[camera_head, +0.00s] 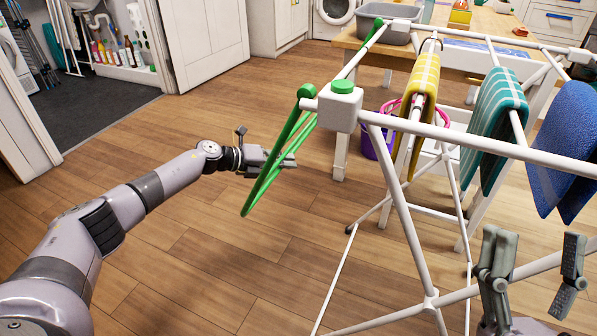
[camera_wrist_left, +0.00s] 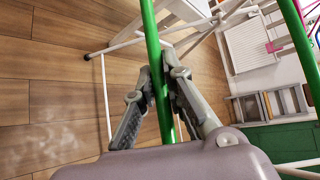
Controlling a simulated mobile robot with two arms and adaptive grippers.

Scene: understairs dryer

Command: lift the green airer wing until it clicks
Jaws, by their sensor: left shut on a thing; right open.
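The green airer wing (camera_head: 262,182) hangs down at a slant from the left end of the white airer (camera_head: 429,129). It joins the airer near a white corner block (camera_head: 333,108) with a green button on top. My left gripper (camera_head: 283,162) is shut on a green bar of the wing. In the left wrist view the bar (camera_wrist_left: 151,45) runs between the two fingers (camera_wrist_left: 158,90). My right gripper (camera_head: 533,275) is open and empty at the lower right, beside the airer's legs.
Yellow, teal and blue cloths (camera_head: 496,115) hang on the airer's rails. A wooden table (camera_head: 349,40) with a grey basin (camera_head: 390,20) stands behind it, and a purple bucket (camera_head: 368,146) is on the floor. The wooden floor (camera_head: 190,255) left of the airer is clear.

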